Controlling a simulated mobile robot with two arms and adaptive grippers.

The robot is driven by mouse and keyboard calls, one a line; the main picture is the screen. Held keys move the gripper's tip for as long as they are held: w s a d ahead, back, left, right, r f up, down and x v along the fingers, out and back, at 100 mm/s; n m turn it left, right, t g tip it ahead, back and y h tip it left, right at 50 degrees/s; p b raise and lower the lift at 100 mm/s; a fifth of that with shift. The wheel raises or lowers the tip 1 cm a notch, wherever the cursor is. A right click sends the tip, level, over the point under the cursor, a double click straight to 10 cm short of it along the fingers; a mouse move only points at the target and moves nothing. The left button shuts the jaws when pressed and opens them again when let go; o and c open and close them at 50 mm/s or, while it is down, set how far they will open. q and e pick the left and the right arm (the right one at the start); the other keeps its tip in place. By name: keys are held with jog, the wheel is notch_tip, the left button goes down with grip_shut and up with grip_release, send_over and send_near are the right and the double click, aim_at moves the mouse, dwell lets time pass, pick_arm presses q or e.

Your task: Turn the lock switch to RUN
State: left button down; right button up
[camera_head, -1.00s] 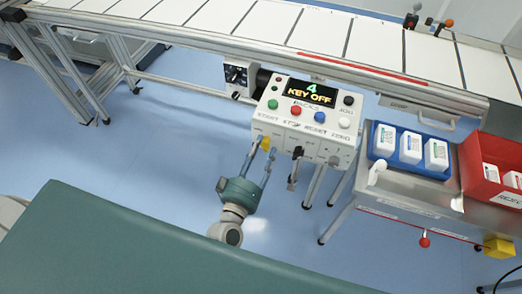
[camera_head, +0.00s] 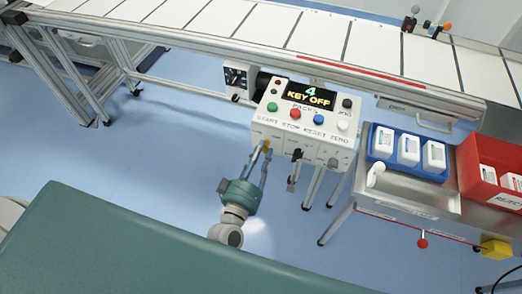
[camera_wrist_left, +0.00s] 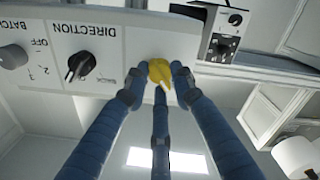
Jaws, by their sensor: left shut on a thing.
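The white control box (camera_head: 270,128) stands under the conveyor, and its display (camera_head: 308,94) reads "4 KEY OFF". My left gripper (camera_head: 262,153) is at the lower left of its front face. In the left wrist view its fingers (camera_wrist_left: 160,76) are shut on a yellow knob (camera_wrist_left: 158,70), near a panel corner. I cannot read a label at that knob. Left of it in that view is a black knob (camera_wrist_left: 81,66) under the word DIRECTION. My right gripper is not in view.
The conveyor (camera_head: 250,22) runs behind the box. Coloured buttons, such as a green one (camera_head: 272,106), sit on the box top. A steel table (camera_head: 420,192) with a blue tray (camera_head: 435,173) and a red bin (camera_head: 470,160) stands to the right.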

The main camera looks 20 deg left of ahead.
pick_arm(q)
jog(key=shift+f+m+p, duration=0.1)
jog(key=shift+m+p, duration=2.7)
jog(key=shift+m, duration=5.4)
jog(key=c, duration=1.5)
grip_release()
jog(key=s, duration=1.2)
jog(key=shift+a, duration=0.2)
